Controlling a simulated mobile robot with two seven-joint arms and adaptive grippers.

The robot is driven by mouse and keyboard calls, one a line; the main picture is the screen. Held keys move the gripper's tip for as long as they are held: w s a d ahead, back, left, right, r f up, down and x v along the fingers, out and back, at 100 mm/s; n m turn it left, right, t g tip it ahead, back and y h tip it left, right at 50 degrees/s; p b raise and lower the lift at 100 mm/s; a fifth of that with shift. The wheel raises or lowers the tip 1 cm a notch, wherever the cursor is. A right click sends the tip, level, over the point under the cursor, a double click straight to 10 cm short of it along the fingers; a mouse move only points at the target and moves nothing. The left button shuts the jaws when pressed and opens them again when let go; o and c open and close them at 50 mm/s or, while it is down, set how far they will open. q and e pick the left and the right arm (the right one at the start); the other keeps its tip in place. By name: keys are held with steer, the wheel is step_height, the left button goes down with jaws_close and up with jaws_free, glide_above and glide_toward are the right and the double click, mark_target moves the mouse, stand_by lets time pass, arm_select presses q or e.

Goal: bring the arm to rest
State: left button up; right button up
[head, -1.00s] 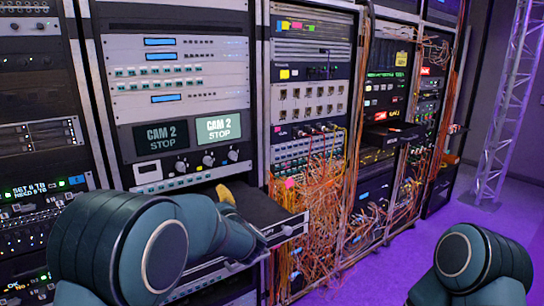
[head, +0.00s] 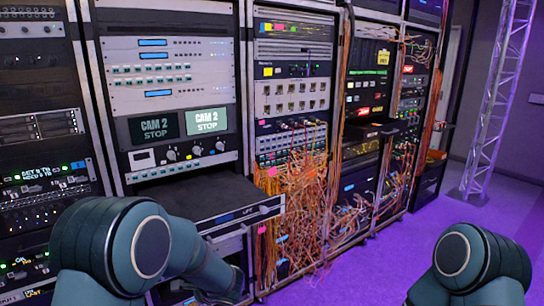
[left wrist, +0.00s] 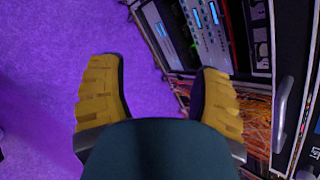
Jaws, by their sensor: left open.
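My left gripper (left wrist: 160,100) shows in the left wrist view with its two yellow-padded fingers wide apart and nothing between them. Purple floor lies behind the gap, with the rack fronts at the right. In the head view my left arm comes in at the lower left and bends down in front of the rack, below the pulled-out drawer (head: 208,200); its fingers are hidden there. My right arm's rounded joint shows at the lower right of the head view; its gripper is out of view.
The drawer sticks out of the rack, and its front handle (head: 240,216) is close above my left forearm. Loose orange cables (head: 295,200) hang from the rack to the right. A metal truss (head: 498,100) stands at the far right. The purple floor (head: 390,265) between is clear.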

arm_select(q)
steer(key=s+d+f+n+g+h, duration=0.1)
steer(key=s+d+f+n+h, duration=0.2)
steer(key=s+f+n, duration=0.2)
steer(key=s+d+f+n+g+h, duration=0.2)
steer(key=s+f+n, duration=0.4)
steer(key=s, duration=0.6)
steer(key=s+d+f+n+g+h, duration=0.1)
steer(key=s+d+f+n+h, duration=0.4)
steer(key=s+n, duration=0.3)
steer(key=shift+s+f+g+h, duration=0.3)
steer(key=shift+s+g, duration=0.1)
steer(key=shift+s, duration=0.2)
